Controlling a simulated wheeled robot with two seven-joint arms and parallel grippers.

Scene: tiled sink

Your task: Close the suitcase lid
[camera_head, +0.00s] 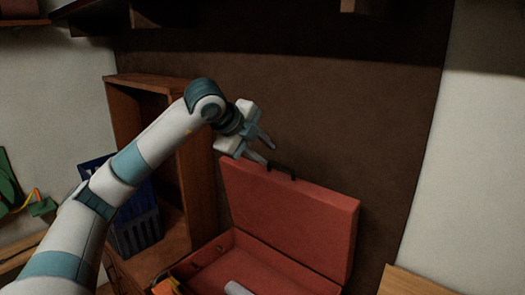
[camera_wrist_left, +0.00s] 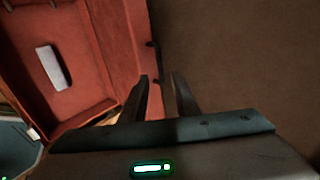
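A red suitcase stands open, its lid (camera_head: 292,217) raised upright with a dark handle (camera_head: 281,170) on the lid's top edge. The suitcase's lower half (camera_head: 264,267) holds a white object (camera_head: 237,288). In the left wrist view the lid (camera_wrist_left: 122,38) and handle (camera_wrist_left: 154,62) show, with the white object (camera_wrist_left: 54,67) lying inside. My left gripper (camera_head: 266,151) is open and empty, close to the lid's top edge at its left end, near the handle. I cannot tell whether a fingertip touches the lid. The left fingers (camera_wrist_left: 160,88) are apart in the wrist view. My right gripper is not in view.
A brown wall panel (camera_head: 340,120) is behind the lid. A wooden surface (camera_head: 415,284) lies at the lower right.

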